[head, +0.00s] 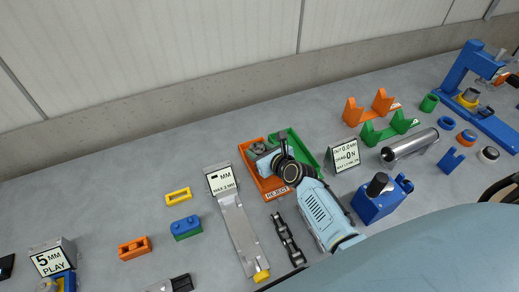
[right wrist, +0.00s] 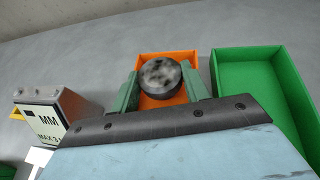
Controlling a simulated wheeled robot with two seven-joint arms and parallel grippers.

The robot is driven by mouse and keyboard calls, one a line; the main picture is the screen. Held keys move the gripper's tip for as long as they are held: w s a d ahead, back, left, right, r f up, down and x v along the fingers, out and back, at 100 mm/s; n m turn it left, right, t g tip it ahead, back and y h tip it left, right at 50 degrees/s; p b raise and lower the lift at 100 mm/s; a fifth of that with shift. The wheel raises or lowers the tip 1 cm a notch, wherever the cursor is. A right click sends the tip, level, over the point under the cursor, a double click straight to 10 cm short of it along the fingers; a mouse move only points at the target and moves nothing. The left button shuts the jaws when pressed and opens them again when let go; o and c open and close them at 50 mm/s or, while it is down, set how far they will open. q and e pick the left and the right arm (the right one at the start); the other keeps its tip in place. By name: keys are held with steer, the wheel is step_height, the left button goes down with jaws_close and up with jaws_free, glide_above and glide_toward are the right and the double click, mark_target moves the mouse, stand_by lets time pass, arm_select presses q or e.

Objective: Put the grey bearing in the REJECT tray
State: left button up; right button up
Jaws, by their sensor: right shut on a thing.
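The grey bearing (right wrist: 160,76) is a dark, mottled round piece between the two green fingers of my right gripper (right wrist: 160,90) in the right wrist view. The fingers are shut on it. Behind it is the orange REJECT tray (right wrist: 184,58). In the head view the REJECT tray (head: 270,184) has its label on the front edge, and my right gripper (head: 267,160) is over it. The gripper hides the bearing and part of the tray there. I cannot tell how high the bearing is above the tray floor. My left gripper is not in view.
A green tray (head: 304,150) adjoins the REJECT tray on the right. A sloped metal track with an MM sign (head: 222,180) stands close on the left. A gauge sign (head: 345,155) and a blue fixture (head: 372,207) stand to the right. Free table lies behind the trays.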

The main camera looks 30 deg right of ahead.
steer(key=shift+f+b, duration=0.35)
steer(key=shift+f, duration=0.1)
stand_by(0.6)
steer(key=o, duration=1.1)
steer(key=shift+o, duration=0.2)
steer(key=shift+s+r, duration=0.15)
steer(key=shift+s, duration=0.4)
steer(key=p+v, duration=0.2)
steer(key=v, duration=1)
steer(key=shift+s+d, duration=0.1)
